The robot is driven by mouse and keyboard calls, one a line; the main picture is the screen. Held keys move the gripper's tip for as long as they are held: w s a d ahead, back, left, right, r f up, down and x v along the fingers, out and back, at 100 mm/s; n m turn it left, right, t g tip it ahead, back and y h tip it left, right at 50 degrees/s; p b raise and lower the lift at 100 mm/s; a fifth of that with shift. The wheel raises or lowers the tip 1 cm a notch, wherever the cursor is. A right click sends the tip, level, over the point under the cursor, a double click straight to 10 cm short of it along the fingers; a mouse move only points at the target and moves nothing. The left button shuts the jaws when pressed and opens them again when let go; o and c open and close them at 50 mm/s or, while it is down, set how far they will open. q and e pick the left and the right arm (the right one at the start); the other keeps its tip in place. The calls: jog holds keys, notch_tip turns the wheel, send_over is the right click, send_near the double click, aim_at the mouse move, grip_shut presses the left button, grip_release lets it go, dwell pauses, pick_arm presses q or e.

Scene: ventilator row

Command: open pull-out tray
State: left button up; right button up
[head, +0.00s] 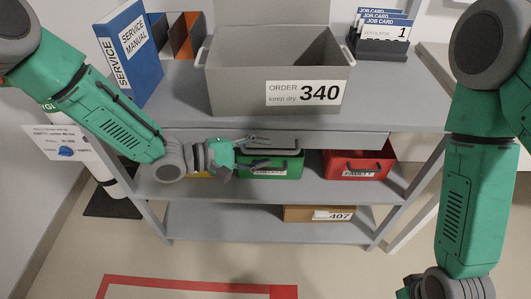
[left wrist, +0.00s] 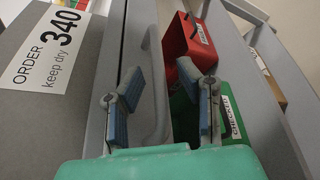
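The pull-out tray (head: 345,140) shows as a grey front panel under the shelf unit's top board. It looks closed, its front about level with the top's edge. In the left wrist view, its curved grey bar handle (left wrist: 153,85) runs along the grey front (left wrist: 133,35). My left gripper (head: 268,151) is in front of the tray, fingers pointing right. In the left wrist view my left gripper (left wrist: 163,85) is open, with blue-padded fingers apart on either side of the handle's near end. Contact with the handle cannot be told. My right gripper is outside the frames; only its arm shows.
A grey box marked 340 (head: 235,92) stands on the top (head: 400,100), with a blue service manual (head: 130,50) and a job card holder (head: 380,45). Below are green (head: 285,163) and red (head: 360,163) bins close to my left gripper. Floor in front is open.

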pick_arm(q)
jog(key=shift+w+d+f, duration=0.1)
jog(key=shift+w+d, duration=0.05)
jog(key=shift+d, duration=0.35)
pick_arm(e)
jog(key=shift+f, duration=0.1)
pick_arm(q)
grip_shut()
